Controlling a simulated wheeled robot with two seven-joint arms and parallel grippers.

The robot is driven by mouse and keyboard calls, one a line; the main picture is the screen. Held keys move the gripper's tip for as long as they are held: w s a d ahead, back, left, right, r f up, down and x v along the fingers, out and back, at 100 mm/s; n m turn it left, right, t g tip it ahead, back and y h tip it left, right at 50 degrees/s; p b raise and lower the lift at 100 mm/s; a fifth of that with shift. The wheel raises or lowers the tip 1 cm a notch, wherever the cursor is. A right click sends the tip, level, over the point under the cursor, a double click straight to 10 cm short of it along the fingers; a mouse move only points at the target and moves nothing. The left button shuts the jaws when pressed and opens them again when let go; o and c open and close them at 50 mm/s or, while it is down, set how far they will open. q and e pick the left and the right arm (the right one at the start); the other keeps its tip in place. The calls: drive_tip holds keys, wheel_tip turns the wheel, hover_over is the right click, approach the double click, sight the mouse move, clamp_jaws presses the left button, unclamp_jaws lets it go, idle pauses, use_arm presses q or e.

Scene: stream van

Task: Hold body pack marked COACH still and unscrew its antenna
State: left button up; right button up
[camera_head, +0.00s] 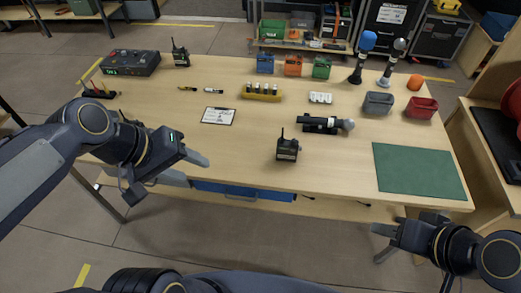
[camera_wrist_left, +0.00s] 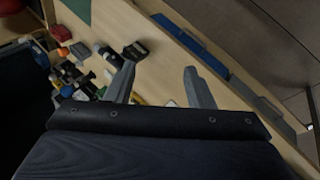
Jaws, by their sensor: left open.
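A black body pack (camera_head: 288,149) with a short antenna stands upright on the table's front middle; its label is too small to read. It seems to be the dark block in the left wrist view (camera_wrist_left: 135,50). Another black body pack with an antenna (camera_head: 180,56) stands at the back left, its label also unreadable. My left gripper (camera_head: 196,171) is open and empty over the table's front edge, left of the front pack and apart from it. Its two fingers also show spread in the left wrist view (camera_wrist_left: 160,86). My right gripper (camera_head: 379,244) looks open and empty, in front of the table.
A black handheld microphone (camera_head: 325,124) lies in a holder right of the front pack. A clipboard (camera_head: 218,115) and a yellow battery rack (camera_head: 261,91) lie behind. A green mat (camera_head: 418,171) covers the front right. Grey (camera_head: 378,103) and red bins (camera_head: 421,107) stand beyond it.

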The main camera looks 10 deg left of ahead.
use_arm(q)
drive_tip(key=w+d+f+n+g+h+b, duration=0.2)
drive_tip(key=w+f+n+b, duration=0.1)
drive_tip(key=w+f+b, duration=0.4)
drive_tip(key=w+d+f+n+g+h+b, duration=0.1)
drive_tip(key=w+d+f+n+h+b, duration=0.2)
drive_tip(key=w, duration=0.6)
drive_tip(key=n+g+h+b, duration=0.1)
drive_tip(key=n+h+b, duration=0.55)
drive_tip(key=b, duration=0.25)
approach(282, 151)
drive_tip(key=shift+w+d+f+n+y, duration=0.1)
drive_tip(key=shift+w+f+n+y, duration=0.3)
drive_tip(key=shift+w+f, duration=0.45)
drive_tip(key=shift+d+f+b, duration=0.1)
drive_tip(key=shift+d+b, duration=0.25)
drive_tip(key=shift+d, duration=0.5)
drive_tip(key=d, duration=0.1)
drive_tip(key=d+b, duration=0.1)
drive_tip(key=d, duration=0.2)
drive_tip(key=shift+f+b, duration=0.3)
drive_tip(key=d, duration=0.2)
drive_tip(key=shift+d, duration=0.35)
drive_tip(key=shift+d+f+p, duration=0.25)
drive_tip(key=shift+d+p, duration=0.1)
drive_tip(key=shift+d, duration=0.4)
